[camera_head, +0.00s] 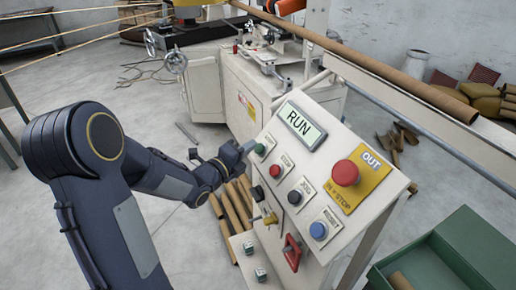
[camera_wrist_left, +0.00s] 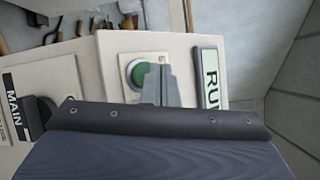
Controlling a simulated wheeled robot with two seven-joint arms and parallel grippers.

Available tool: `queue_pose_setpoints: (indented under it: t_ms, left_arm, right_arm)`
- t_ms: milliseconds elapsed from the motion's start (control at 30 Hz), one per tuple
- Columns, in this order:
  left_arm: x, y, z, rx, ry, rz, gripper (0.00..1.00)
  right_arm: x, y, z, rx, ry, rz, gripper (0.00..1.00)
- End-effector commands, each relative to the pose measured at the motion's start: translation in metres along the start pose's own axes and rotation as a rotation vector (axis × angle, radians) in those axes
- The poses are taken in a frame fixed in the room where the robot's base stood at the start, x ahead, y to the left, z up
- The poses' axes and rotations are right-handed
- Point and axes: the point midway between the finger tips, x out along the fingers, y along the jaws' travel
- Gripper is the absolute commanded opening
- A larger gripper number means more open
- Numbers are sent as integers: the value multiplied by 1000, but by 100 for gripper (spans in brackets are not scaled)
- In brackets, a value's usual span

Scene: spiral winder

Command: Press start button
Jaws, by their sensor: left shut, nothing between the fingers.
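The control panel (camera_head: 318,190) is a tilted light-coloured box with several buttons. Its green button (camera_head: 260,149) sits at the upper left, below the RUN display (camera_head: 300,124). My left gripper (camera_head: 247,147) is shut and empty, with its tip right by the green button. In the left wrist view the green button (camera_wrist_left: 145,74) shows beside the grey fingers (camera_wrist_left: 157,80), which cover part of its right side. I cannot tell whether the fingertips touch it. My right gripper is not in view.
A red stop button (camera_head: 345,173) on a yellow plate, a red button (camera_head: 275,170), a black button (camera_head: 294,197) and a blue button (camera_head: 318,230) share the panel. A red handle (camera_head: 291,252) sticks out lower down. A green bin (camera_head: 450,258) stands at right.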

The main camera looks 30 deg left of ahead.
Motion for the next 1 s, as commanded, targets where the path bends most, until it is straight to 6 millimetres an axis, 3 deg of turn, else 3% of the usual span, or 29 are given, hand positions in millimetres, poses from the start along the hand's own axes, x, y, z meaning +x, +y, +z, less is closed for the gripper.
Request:
queue_pose_setpoints:
  t_ms: [433, 1000]
  left_arm:
    - [-5, -4, 4, 1, -2, 0, 0]
    - [-38, -27, 28, 0, -2, 0, 0]
  right_arm:
    - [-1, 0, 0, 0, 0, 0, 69]
    - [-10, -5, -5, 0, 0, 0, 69]
